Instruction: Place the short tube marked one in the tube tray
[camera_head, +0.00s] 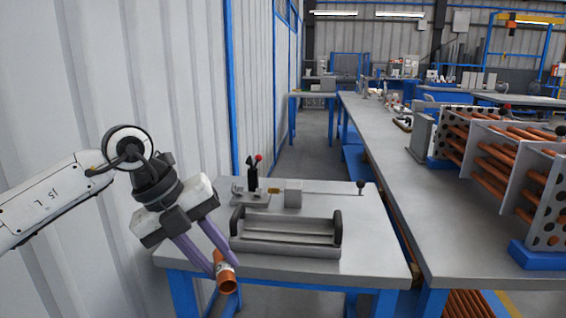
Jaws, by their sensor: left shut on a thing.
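A short copper-coloured tube (227,283) with a pale band near its upper part is between the fingers of my left gripper (226,266). The gripper is shut on it and holds it tilted, in front of the table's near left edge. Any mark on the tube is too small to read. The tube tray (286,249) is a grey trough with dark end handles on the small table, to the right of the gripper and apart from it. It looks empty. My right gripper is not in view.
The small grey table (365,262) also bears a clamp-like fixture (252,190) with a red knob and a long rod behind the tray. A long bench (440,225) at right carries perforated plates (497,160) with many copper tubes. A corrugated wall (180,90) stands close on the left.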

